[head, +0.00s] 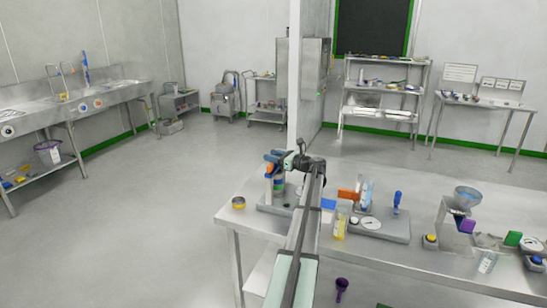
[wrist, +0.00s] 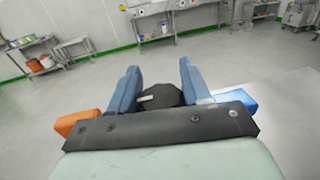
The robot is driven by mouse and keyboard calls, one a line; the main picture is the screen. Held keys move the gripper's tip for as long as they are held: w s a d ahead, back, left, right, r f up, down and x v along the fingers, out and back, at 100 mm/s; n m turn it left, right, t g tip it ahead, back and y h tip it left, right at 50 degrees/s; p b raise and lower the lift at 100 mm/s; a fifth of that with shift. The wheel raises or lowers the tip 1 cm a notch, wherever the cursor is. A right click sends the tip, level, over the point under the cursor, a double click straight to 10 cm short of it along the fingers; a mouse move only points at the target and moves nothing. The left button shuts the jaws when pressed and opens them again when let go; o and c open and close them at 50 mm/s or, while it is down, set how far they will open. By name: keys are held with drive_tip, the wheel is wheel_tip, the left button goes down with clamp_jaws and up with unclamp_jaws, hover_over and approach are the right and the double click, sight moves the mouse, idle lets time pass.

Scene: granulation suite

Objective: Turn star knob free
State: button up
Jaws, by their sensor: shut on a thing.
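The black star knob (wrist: 161,97) shows between the two blue fingers of my gripper (wrist: 158,88) in the wrist view. A small light mark shows on its left part. The fingers are shut on it, one on each side. In the head view my gripper (head: 273,162) is at the left end of the steel bench (head: 240,222), over a small fixture with a grey base plate (head: 268,209) and an upright body (head: 279,184). The knob cannot be made out in the head view, where the gripper and arm cover it. Its thread is not visible.
Right of my arm are a yellow-liquid bottle (head: 339,228), a grey device with a dial (head: 371,223) and a funnel stand (head: 467,197). The floor left of the bench is free.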

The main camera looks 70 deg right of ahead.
drive_tip(key=shift+n+y, duration=0.3)
drive_tip(key=shift+y, duration=0.2)
drive_tip(key=n+y, duration=0.2)
drive_tip(key=y, duration=0.2)
drive_tip(key=shift+n, duration=0.3)
drive_tip(key=shift+s+a+n+g+y, duration=0.1)
drive_tip(key=shift+a+n+g+y, duration=0.2)
drive_tip(key=shift+n+y, duration=0.65)
drive_tip(key=shift+a+n+g+y, duration=0.1)
drive_tip(key=shift+n+g+y, duration=0.45)
drive_tip(key=shift+y, duration=0.75)
drive_tip(key=shift+s+a+n+g+y, duration=0.15)
drive_tip(key=shift+n+g+y, duration=0.1)
drive_tip(key=shift+n+y, duration=0.75)
drive_tip(key=shift+w, duration=0.1)
drive_tip(key=o, duration=0.9)
drive_tip(key=shift+o, duration=0.2)
drive_tip(key=v, duration=0.7)
drive_tip(key=shift+d, duration=0.15)
